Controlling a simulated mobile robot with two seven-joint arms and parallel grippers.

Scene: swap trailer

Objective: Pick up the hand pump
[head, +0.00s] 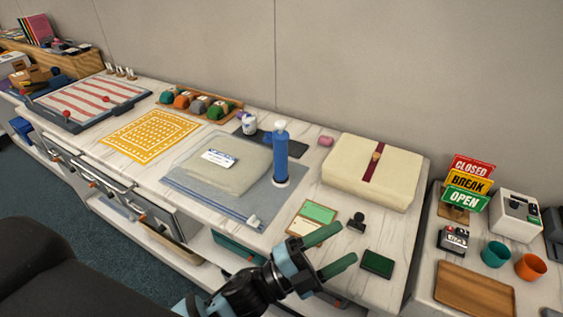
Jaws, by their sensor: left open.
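My right gripper does not show.
A zip bag (185,185) with a folded cloth lies left of the pump. A cream folded blanket (345,172) lies to the right. A stamp (357,221), a green ink pad (377,264) and cards (318,212) lie near the gripper. A wall rises behind.

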